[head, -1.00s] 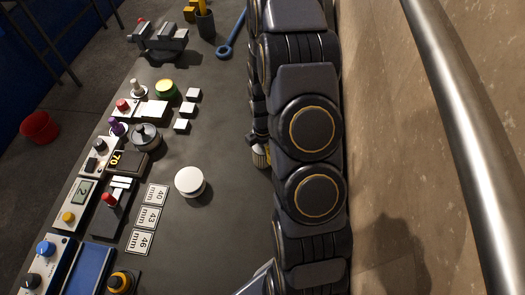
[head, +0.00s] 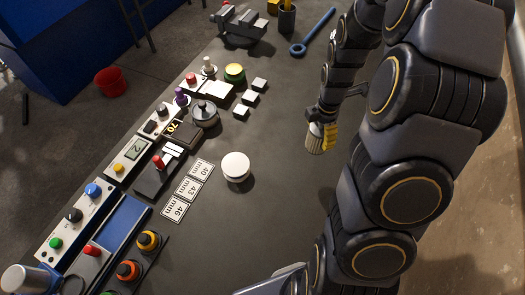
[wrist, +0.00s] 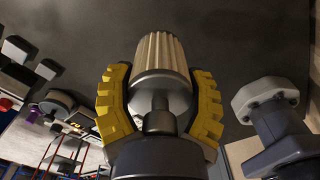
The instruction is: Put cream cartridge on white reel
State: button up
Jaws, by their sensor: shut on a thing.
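The cream cartridge (head: 314,138), a ribbed cylinder, is held by my gripper (head: 328,137) to the right of the white reel in the head view. In the wrist view the cartridge (wrist: 160,55) points away from me, and the yellow fingers of my gripper (wrist: 160,106) curve around its grey metal end. The gripper is shut on it. The white reel (head: 235,167) is a round white piece with a flat top, standing on the dark table apart from the cartridge. I cannot make out the reel surely in the wrist view.
Cards marked 40, 43 and 46 mm (head: 188,190) lie left of the reel. Control boxes (head: 127,159) line the table's left side. A grey pot (head: 204,113) and small white blocks (head: 250,98) stand beyond the reel. Table between reel and cartridge is clear.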

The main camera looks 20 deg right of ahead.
jog(key=w+a, duration=0.4)
jog(key=a, duration=0.5)
jog(key=n, duration=0.1)
send_near(236, 164)
notch_tip(236, 164, down, 4)
jog(key=shift+f, duration=0.15)
jog(key=o, duration=1.2)
jog(key=shift+c, duration=0.2)
